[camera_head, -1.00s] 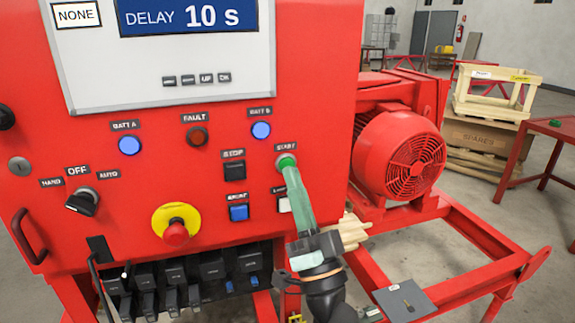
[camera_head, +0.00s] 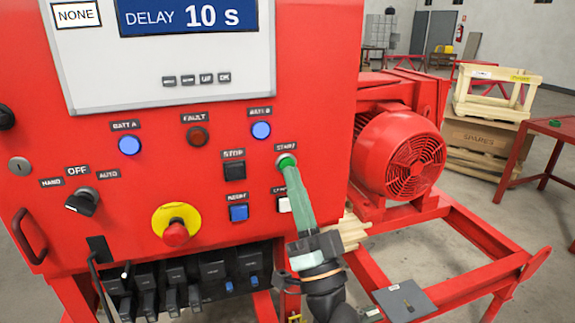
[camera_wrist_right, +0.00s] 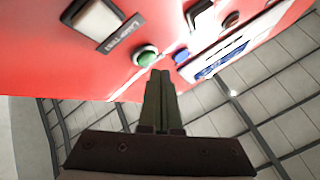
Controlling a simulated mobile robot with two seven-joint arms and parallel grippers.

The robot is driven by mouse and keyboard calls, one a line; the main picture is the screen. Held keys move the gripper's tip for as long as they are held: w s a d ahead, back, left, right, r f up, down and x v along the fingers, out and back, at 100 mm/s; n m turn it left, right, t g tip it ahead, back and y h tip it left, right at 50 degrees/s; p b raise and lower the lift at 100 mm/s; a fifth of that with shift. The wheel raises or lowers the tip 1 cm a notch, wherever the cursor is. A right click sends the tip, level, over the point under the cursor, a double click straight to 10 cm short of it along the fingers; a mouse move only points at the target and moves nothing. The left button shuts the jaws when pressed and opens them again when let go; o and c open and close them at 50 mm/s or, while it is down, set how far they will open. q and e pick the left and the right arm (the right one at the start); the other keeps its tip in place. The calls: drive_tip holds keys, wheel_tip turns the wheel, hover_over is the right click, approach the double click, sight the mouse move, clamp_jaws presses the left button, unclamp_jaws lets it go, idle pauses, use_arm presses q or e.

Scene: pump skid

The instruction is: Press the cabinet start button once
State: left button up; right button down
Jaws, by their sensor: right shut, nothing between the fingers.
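The green start button (camera_head: 286,161) sits on the right side of the red cabinet's front (camera_head: 330,120), under a START label. It also shows in the right wrist view (camera_wrist_right: 146,57), just beyond my fingertips. My right gripper (camera_head: 290,172) is shut and empty, its green fingers pointing up at the button. In the head view the tips overlap the button's lower edge; in the wrist view they look very close to it. I cannot tell whether they touch. My left gripper is not in view.
A black stop button (camera_head: 234,171), blue reset button (camera_head: 239,212) and white lamp-test button (camera_head: 284,205) are close by. A yellow-and-red emergency stop (camera_head: 176,232) and selector knob (camera_head: 82,201) are further left. A red motor (camera_head: 400,155) stands right of the cabinet.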

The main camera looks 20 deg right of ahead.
drive_tip(key=shift+w, duration=0.1)
drive_tip(key=shift+w, duration=0.35)
drive_tip(key=shift+w, duration=0.4)
idle(0.7)
drive_tip(key=shift+s, duration=0.1)
drive_tip(key=shift+s+p, duration=0.3)
drive_tip(key=shift+s, duration=0.45)
drive_tip(key=shift+s, duration=0.1)
drive_tip(key=s+p, duration=0.1)
drive_tip(key=s, duration=0.3)
drive_tip(key=shift+s, duration=0.4)
